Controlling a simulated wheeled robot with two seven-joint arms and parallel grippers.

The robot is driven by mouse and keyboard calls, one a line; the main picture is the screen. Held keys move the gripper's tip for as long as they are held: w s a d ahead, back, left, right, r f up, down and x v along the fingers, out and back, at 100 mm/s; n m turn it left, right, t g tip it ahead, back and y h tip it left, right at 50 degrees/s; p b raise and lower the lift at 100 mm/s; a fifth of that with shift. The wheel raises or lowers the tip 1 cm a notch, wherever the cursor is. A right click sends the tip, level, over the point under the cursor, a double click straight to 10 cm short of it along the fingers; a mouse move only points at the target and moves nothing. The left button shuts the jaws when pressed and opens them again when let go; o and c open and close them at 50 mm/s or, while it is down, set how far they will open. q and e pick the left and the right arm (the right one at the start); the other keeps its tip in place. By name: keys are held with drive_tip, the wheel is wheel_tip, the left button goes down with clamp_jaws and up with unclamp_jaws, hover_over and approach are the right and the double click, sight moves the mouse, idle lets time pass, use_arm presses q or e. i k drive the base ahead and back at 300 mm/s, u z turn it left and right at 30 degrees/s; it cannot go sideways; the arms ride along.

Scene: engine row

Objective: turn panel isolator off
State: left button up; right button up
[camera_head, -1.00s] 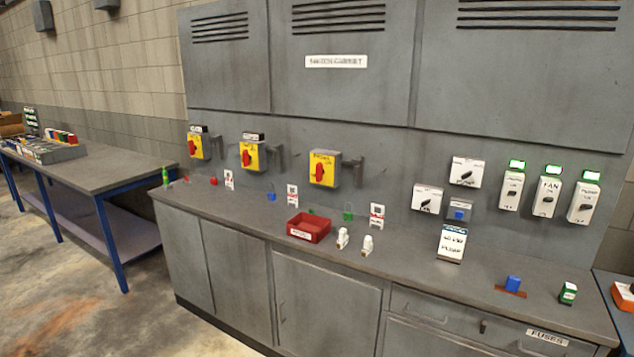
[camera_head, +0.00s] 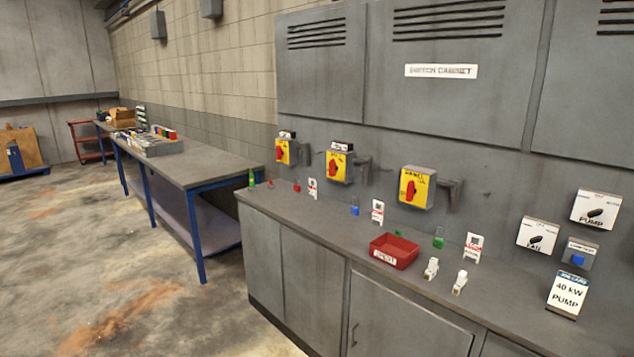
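Three yellow isolator boxes with red rotary handles are mounted on the grey switch cabinet: a left one (camera_head: 282,152), a middle one (camera_head: 337,166) and a right one (camera_head: 415,187). Each has a grey lever-like bracket at its right side. The red handle (camera_head: 410,190) on the right box looks roughly upright. The lettering on the boxes is too small to read for certain, so I cannot tell which is the panel isolator. Neither of my grippers is in view.
The cabinet counter (camera_head: 330,226) carries a red tray (camera_head: 394,252), small padlocks, tags, two white pieces and a "40 kW PUMP" sign (camera_head: 567,294). White PUMP (camera_head: 595,208) and FAN switches are at right. A blue-legged workbench (camera_head: 190,166) stands left.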

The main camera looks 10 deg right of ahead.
sight(411, 189)
drive_tip(key=u, duration=0.5)
drive_tip(key=i, duration=1.95)
drive_tip(key=z, duration=1)
drive_tip(key=i, duration=1)
drive_tip(key=z, duration=1)
